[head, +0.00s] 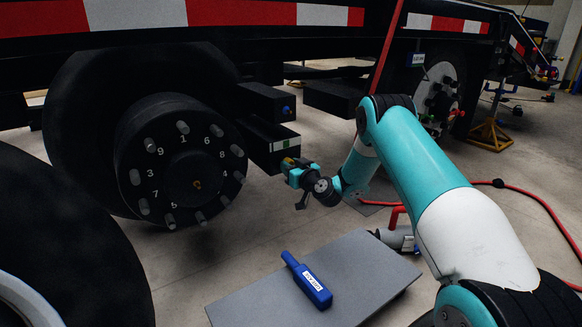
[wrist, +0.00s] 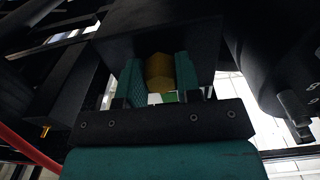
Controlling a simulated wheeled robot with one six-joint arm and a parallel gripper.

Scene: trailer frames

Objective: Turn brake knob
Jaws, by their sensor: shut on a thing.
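The brake knob is a yellow faceted knob (wrist: 159,72) on the underside or face of a dark box, seen in the wrist view. My gripper (wrist: 160,80) has its two teal fingers on either side of the knob, shut on it. In the head view my gripper (head: 291,165) is at the front of the lower black box (head: 262,147) under the trailer, which bears a green and white label. There only a small bit of yellow shows at the fingertips; the rest of the knob is hidden. The knob's turn angle cannot be told.
An upper black box (head: 262,103) with a blue knob (head: 286,109) sits just above. A wheel hub (head: 180,160) with numbered studs is at left. A grey platform (head: 335,270) holds a blue tool (head: 308,280). A red hose (head: 535,205) lies at right.

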